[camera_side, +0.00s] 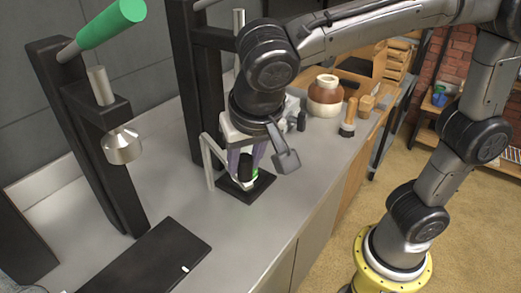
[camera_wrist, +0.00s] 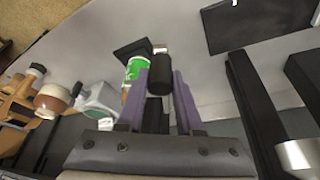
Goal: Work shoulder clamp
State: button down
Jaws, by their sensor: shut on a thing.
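My gripper (camera_side: 246,172), with purple fingers, is low over a small black base plate (camera_side: 262,184) on the counter. It also shows in the wrist view (camera_wrist: 160,98), where its fingers are shut on a dark cylindrical piece (camera_wrist: 158,72). This piece (camera_side: 245,166) is upright between the fingers in the side view; I cannot tell whether it is the shoulder clamp's handle. A green and white labelled thing (camera_wrist: 136,68) stands close beside it in the wrist view. Only a green bit of it (camera_side: 253,173) shows in the side view. A pale metal bracket (camera_side: 208,162) rises at the plate's left.
A black press stand (camera_side: 95,130) with a green-handled lever (camera_side: 110,24) and metal head (camera_side: 122,146) stands at left. Another black upright (camera_side: 200,85) is behind my gripper. A flat black plate (camera_side: 160,252) lies in front. A brown and white jar (camera_side: 325,97) and wooden-handled tool (camera_side: 348,118) stand at right.

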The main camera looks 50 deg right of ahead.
jog(key=shift+w+a+r, duration=0.1)
jog(key=shift+w+a, duration=0.1)
jog(key=shift+a, duration=0.25)
jog(key=shift+w+a, duration=0.2)
jog(key=shift+a, duration=0.25)
jog(key=c, duration=0.6)
grip_release()
jog(key=v, duration=1.3)
jog(key=shift+s+r, duration=0.1)
jog(key=shift+r, duration=0.3)
jog(key=shift+d, duration=0.1)
